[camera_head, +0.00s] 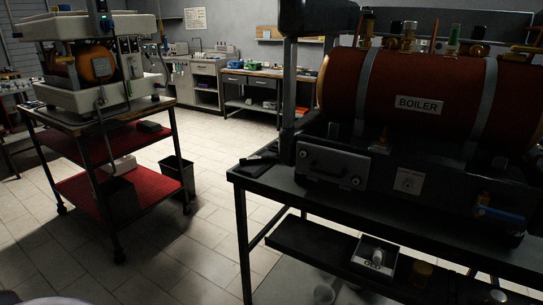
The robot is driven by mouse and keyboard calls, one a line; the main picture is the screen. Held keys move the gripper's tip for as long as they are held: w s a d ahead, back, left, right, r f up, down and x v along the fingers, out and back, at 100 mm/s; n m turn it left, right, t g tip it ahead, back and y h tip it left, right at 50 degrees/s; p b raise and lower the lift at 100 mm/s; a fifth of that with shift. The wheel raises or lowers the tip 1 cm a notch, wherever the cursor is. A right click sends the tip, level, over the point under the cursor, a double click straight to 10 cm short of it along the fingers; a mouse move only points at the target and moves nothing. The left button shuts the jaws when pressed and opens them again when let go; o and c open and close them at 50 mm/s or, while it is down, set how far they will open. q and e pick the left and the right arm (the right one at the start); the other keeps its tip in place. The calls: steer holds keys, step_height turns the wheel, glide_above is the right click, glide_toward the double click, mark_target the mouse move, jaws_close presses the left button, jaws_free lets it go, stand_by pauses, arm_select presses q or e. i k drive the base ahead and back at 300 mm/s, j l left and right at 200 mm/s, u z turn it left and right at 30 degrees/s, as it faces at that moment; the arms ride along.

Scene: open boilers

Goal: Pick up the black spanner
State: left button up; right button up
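A small dark object (256,163) lies on the left corner of the black boiler table (262,181). It is too dark to tell whether it is the black spanner. I cannot make out a spanner for certain anywhere else. The red boiler (418,104) with its "BOILER" plate stands on this table, above a dark base unit with a handled drawer front (331,165). Neither of my grippers is in view.
A small open box (362,268) sits on the boiler table's lower shelf. A wheeled cart (122,124) with red shelves stands left, a dark bin (177,176) beside it. Workbenches (265,79) line the back. Tiled floor (205,215) between cart and table is clear.

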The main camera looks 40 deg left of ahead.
mark_target(261, 158)
steer(key=j+z, duration=0.4)
steer(key=j, duration=2.4)
steer(key=j+z, duration=0.1)
steer(key=j, duration=1.1)
steer(key=k, duration=0.05)
